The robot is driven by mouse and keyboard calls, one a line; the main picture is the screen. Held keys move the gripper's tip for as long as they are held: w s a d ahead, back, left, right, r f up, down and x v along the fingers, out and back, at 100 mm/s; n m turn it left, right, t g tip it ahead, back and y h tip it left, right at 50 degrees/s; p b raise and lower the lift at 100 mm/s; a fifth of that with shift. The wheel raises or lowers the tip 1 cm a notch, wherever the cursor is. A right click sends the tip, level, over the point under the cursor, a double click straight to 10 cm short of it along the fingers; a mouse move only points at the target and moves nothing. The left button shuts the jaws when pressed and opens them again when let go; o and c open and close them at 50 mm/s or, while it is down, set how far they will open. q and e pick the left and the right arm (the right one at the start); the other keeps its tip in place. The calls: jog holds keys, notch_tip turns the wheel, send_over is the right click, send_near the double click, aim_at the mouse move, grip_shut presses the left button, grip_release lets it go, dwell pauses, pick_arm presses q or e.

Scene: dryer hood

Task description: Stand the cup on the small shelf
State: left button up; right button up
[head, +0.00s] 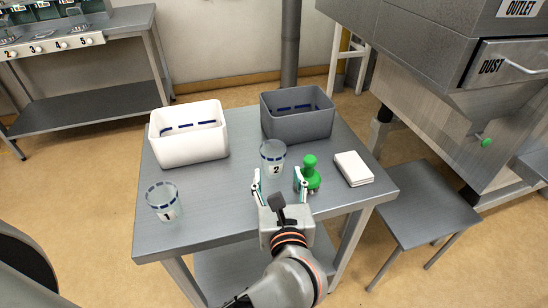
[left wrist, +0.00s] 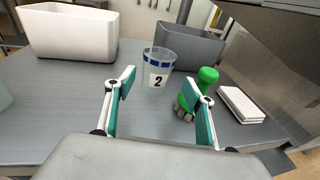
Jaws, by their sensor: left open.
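A clear cup marked 2 (head: 272,157) with a blue dashed band stands upright on the grey metal table (head: 205,215). Another clear cup, marked 1 (head: 163,203), stands near the table's left front. My left gripper (head: 278,182) is open and empty over the table. In the left wrist view, cup 2 (left wrist: 158,70) lies straight ahead, between and just beyond the open fingertips (left wrist: 160,84). A low grey shelf-like surface (head: 428,205) stands right of the table; I cannot tell whether it is the small shelf. My right gripper is not in view.
A green-handled brush (head: 311,172) stands close to my left gripper's right finger. A white bin (head: 188,147) and a grey bin (head: 298,125) stand behind the cups. A white folded stack (head: 353,168) lies at right. A machine with a DUST drawer (head: 500,65) rises beyond.

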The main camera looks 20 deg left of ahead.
aim_at(274, 162)
pick_arm(q)
jog(key=b+x, duration=0.1)
jog(key=x, duration=0.6)
jog(key=shift+w+a+r, duration=0.1)
jog(key=shift+w+a, duration=0.2)
jog(key=shift+a, duration=0.05)
jog(key=c, duration=0.9)
jog(key=shift+r, duration=0.1)
